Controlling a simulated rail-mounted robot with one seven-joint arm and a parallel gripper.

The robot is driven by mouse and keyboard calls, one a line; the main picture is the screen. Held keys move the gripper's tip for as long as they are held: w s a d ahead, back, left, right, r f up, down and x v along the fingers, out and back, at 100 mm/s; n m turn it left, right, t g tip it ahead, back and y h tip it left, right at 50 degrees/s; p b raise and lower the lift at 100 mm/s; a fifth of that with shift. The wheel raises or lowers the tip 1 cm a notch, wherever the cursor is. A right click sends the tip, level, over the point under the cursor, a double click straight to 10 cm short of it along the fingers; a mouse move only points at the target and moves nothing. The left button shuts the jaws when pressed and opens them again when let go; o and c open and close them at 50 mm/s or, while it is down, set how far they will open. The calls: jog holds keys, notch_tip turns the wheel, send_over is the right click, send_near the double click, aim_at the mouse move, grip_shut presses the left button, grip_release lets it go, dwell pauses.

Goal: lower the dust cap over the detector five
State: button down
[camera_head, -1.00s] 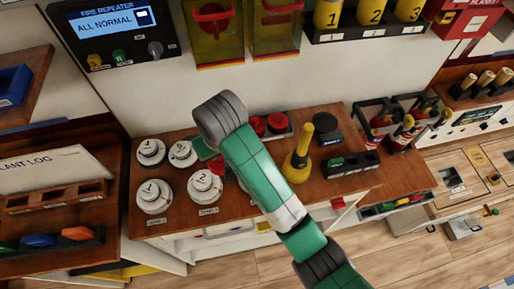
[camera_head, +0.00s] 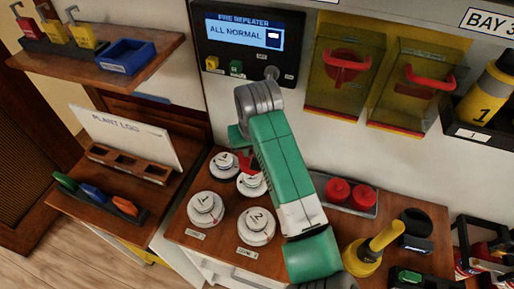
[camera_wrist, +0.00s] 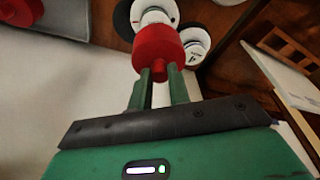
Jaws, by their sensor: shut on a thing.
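My gripper (camera_wrist: 161,78) is shut on a red dust cap (camera_wrist: 158,49), held by its narrow stem between the green fingers. The cap shows in the head view (camera_head: 247,163), partly hidden by my arm, above or beside the back-right detector (camera_head: 251,184). Three more white round detectors stand on the wooden counter: back left (camera_head: 223,164), front left (camera_head: 206,208) and front right (camera_head: 257,226). In the wrist view one detector (camera_wrist: 155,13) is just beyond the cap and another (camera_wrist: 194,42) is to its right. I cannot read which is five. The gap under the cap is unclear.
Two red caps (camera_head: 337,190) sit in a grey tray right of my arm. A yellow handled object (camera_head: 367,254) and a black round item (camera_head: 416,222) stand further right. The fire repeater panel (camera_head: 246,40) is on the wall behind. A plant log stand (camera_head: 126,138) is at left.

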jog(key=shift+r+p, duration=0.15)
jog(key=shift+p, duration=0.35)
notch_tip(320, 180, down, 6)
jog(key=shift+f+b, duration=0.15)
jog(key=shift+b, duration=1.05)
jog(key=shift+p, duration=1.15)
jog(key=shift+f+b, duration=0.45)
jog(key=shift+f, duration=1.05)
jog(key=c, duration=1.2)
grip_release()
jog(key=shift+c, duration=0.2)
jog(key=shift+r, duration=0.1)
jog(key=v, duration=0.7)
jog(key=shift+r, duration=0.4)
